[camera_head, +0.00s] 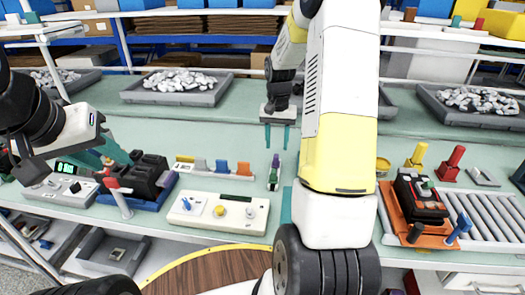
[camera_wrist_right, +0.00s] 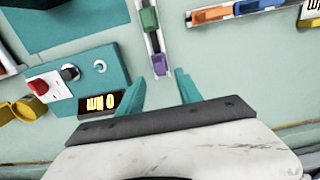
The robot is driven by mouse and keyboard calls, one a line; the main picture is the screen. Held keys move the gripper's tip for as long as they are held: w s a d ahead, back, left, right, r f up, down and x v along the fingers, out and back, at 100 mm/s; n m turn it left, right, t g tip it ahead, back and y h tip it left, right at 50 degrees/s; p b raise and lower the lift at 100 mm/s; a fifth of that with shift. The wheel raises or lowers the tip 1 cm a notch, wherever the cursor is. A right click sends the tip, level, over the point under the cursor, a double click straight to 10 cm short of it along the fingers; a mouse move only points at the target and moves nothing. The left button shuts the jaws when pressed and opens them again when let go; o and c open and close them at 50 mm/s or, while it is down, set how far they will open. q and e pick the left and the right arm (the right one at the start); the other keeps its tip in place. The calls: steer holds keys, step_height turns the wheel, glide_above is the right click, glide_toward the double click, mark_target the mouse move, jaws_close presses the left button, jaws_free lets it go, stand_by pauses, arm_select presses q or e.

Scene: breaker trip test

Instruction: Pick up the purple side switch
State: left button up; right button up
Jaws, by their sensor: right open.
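The purple side switch (camera_head: 276,160) stands at the far end of a short narrow rail on the green worktop, with a green switch (camera_head: 273,180) nearer on the same rail. In the right wrist view the purple switch (camera_wrist_right: 160,65) lies just beyond the gap between my right fingertips, and the green switch (camera_wrist_right: 148,19) is above it. My right gripper (camera_head: 277,138) is open and empty, fingers pointing down, above and behind the purple switch and apart from it. My left gripper (camera_head: 115,158) is at the left, its teal fingers apart, near a black device (camera_head: 150,172).
A rail with grey, blue and orange switches (camera_head: 222,168) is left of the purple switch. A white control panel (camera_head: 218,212) lies in front. Trays of grey parts (camera_head: 176,88) stand behind.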

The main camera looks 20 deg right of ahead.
mark_target(276, 156)
steer(key=f, duration=0.6)
steer(key=shift+s+a, duration=0.1)
steer(key=shift+s, duration=0.1)
jaws_close()
